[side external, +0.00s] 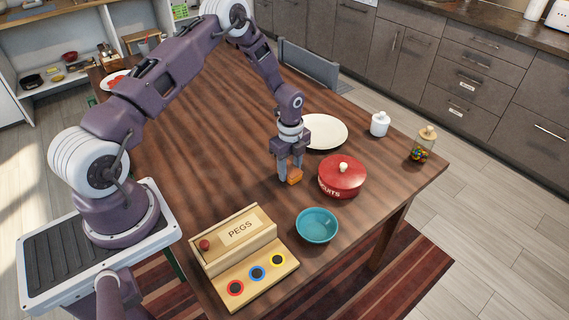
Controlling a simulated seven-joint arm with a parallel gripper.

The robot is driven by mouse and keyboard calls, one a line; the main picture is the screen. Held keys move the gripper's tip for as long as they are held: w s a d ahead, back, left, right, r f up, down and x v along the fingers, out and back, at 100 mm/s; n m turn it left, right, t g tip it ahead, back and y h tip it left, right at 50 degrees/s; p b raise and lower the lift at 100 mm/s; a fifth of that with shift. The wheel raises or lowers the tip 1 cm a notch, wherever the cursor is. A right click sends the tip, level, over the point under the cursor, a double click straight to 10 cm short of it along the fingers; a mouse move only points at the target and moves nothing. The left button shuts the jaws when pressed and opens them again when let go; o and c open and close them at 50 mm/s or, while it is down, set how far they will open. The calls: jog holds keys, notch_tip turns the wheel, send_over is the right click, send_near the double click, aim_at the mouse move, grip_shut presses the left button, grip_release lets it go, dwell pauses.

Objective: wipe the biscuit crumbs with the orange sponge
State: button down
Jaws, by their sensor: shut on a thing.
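The orange sponge (294,177) is between the fingers of my gripper (290,176), low over the brown wooden table (200,150). My gripper is shut on it and points down. I cannot tell whether the sponge touches the tabletop. A red lidded tin (342,178) with lettering ending in "UITS" stands just right of the gripper, its lid on with a pale knob on top. No biscuit crumbs can be made out at this size; some may be hidden by the gripper or the tin.
A white plate (325,132) lies behind the gripper. A teal bowl (317,226) and a wooden PEGS box (240,250) stand in front. A white lidded pot (379,124) and a jar of coloured sweets (423,146) stand at the right. The table left of the gripper is clear.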

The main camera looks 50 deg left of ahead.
aim_at(269, 154)
jog(key=shift+a, duration=5.9)
jog(key=shift+w, duration=0.3)
jog(key=shift+w+d, duration=0.35)
jog(key=shift+d, duration=5.75)
jog(key=shift+a, duration=6.15)
notch_tip(269, 154, up, 8)
jog(key=shift+s+r, duration=0.1)
